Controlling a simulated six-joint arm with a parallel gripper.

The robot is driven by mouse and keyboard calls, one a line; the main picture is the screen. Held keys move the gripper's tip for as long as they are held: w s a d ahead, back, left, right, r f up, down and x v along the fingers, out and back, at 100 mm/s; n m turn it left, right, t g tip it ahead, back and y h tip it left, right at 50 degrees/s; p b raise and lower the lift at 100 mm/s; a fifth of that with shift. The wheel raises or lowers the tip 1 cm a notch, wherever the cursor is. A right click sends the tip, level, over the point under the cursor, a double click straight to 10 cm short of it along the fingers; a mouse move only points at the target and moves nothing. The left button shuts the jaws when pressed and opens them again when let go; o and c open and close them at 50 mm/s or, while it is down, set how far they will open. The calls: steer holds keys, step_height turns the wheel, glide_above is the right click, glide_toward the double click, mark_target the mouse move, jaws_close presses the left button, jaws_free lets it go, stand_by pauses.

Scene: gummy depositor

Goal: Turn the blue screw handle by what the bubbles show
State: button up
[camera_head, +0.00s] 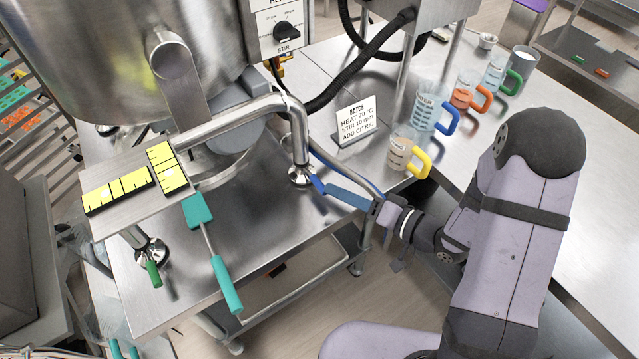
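The blue screw handle (345,195) sticks out to the lower right from a round metal foot (300,176) under the bent steel pipe. My gripper (383,211) is at the handle's outer end and seems to touch it. Its fingertips are too small and overlapped to show whether they are shut. Two yellow bubble levels lie at right angles on a steel plate: a long one (118,189) at left and a shorter one (166,168) at right. Both have black marks; where each bubble sits is too small to tell.
A green handle (153,273) is on another foot (150,250), and a teal handle (226,285) reaches toward the front. A steel kettle (130,60) stands behind. A batch card (356,120) and several measuring jugs, including a yellow-handled one (400,152), are behind my gripper.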

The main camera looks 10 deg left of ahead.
mark_target(319, 183)
steer(key=shift+p+x, duration=0.7)
steer(key=shift+x, duration=2.7)
jaws_close()
